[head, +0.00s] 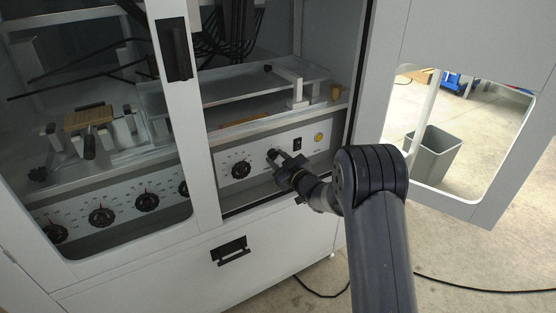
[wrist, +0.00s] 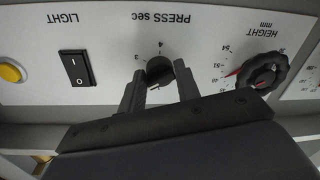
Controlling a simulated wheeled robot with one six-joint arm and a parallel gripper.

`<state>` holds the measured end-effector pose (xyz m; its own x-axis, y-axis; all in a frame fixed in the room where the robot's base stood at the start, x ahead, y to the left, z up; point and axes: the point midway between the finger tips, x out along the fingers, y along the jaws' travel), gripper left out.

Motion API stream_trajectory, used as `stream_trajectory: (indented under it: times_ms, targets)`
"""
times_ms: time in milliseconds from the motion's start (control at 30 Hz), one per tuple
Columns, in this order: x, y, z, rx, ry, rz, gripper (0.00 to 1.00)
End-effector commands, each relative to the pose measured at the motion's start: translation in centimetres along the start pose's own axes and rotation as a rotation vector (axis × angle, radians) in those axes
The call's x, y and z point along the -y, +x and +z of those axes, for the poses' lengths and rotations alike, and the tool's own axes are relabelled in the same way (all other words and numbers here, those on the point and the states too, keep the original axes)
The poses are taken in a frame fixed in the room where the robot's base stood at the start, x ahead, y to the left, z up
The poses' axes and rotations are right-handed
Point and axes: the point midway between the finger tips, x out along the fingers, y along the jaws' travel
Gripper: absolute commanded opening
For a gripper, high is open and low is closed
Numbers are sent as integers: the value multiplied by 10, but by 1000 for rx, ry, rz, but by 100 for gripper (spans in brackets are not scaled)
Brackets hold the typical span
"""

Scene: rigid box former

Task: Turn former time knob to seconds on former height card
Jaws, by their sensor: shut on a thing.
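The time knob (wrist: 160,70), a small black knob under the label "PRESS sec", sits on the white panel (wrist: 205,45), which appears upside down in the wrist view. The digits 3 and 4 show beside it; its other marks are hidden. My gripper (wrist: 160,88) has one finger on each side of the knob and is shut on it. In the head view my gripper (head: 279,160) reaches the panel from the right and largely covers the knob. I cannot make out a height card in either view.
The larger black height knob (wrist: 262,72), with a red pointer, is close by. A black light switch (wrist: 77,67) and a yellow button (wrist: 11,72) are on the other side. The open door (head: 388,95) stands right of my arm. A grey bin (head: 437,153) is beyond it.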

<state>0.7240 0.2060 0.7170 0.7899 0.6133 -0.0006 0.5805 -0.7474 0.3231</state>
Motion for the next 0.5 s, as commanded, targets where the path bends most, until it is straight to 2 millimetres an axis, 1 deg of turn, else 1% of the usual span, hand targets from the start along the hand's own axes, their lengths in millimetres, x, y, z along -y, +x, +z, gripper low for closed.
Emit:
stream_trajectory:
  times_ms: [267,500]
  targets:
    - [-1,0,2,3,-67,1,8]
    - [-1,0,3,11,-234,-1,8]
